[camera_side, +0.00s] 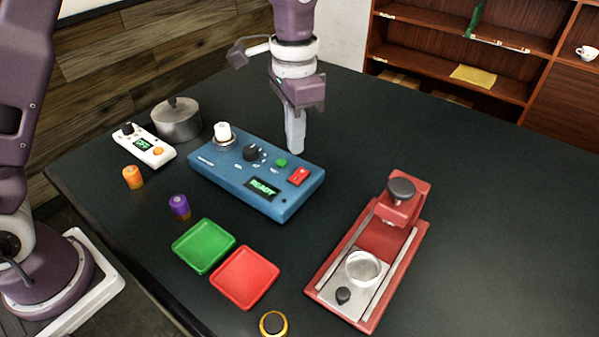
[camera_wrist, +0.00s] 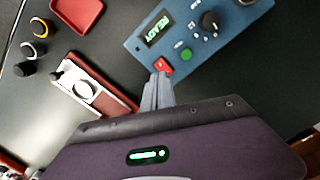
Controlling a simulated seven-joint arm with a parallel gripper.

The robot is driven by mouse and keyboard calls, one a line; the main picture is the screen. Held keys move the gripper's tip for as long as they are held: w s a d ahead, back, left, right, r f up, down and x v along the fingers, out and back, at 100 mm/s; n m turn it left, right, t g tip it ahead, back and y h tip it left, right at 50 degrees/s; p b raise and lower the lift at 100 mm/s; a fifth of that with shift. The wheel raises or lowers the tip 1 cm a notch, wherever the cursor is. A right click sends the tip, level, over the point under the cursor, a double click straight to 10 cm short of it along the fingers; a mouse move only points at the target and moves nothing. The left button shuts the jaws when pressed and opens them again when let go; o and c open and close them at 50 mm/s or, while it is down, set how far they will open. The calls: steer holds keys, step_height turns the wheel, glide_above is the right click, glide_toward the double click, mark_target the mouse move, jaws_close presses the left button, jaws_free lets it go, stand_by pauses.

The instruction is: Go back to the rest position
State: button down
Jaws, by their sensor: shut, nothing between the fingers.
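My gripper (camera_side: 295,146) is shut and empty. In the side view its fingers point down at the far edge of the blue control box (camera_side: 225,165), behind the green button (camera_side: 281,163) and the red switch (camera_side: 299,176). In the wrist view the shut fingertips (camera_wrist: 158,80) show just beside the red switch (camera_wrist: 162,66). Whether they touch the box cannot be told. The box's display (camera_side: 262,189) reads READY in green. A white knob or plug (camera_side: 222,132) stands at its left end and a black dial (camera_side: 251,152) near its middle.
A red brewer-like stand (camera_side: 408,240) is at front right. Green (camera_side: 203,246) and red (camera_side: 244,277) trays lie in front. An orange cylinder (camera_side: 133,177), a purple cylinder (camera_side: 179,207), a white meter (camera_side: 144,146) and a metal pot (camera_side: 177,120) stand at left. The table's right side is clear.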

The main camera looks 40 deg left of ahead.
steer(key=s+a+r+n+t, duration=0.3)
steer(key=s+a+r, duration=0.5)
steer(key=s+r, duration=0.45)
steer(key=s+a+f+n+t, duration=0.1)
steer(key=s, duration=0.5)
steer(key=s+a+f+n+t, duration=0.1)
steer(key=s+a+f+n, duration=0.1)
steer(key=s, duration=0.5)
steer(key=shift+s+f+t, duration=0.15)
steer(key=shift+f+t, duration=0.1)
steer(key=shift+t, duration=0.05)
steer(key=c, duration=2.2)
jaws_free()
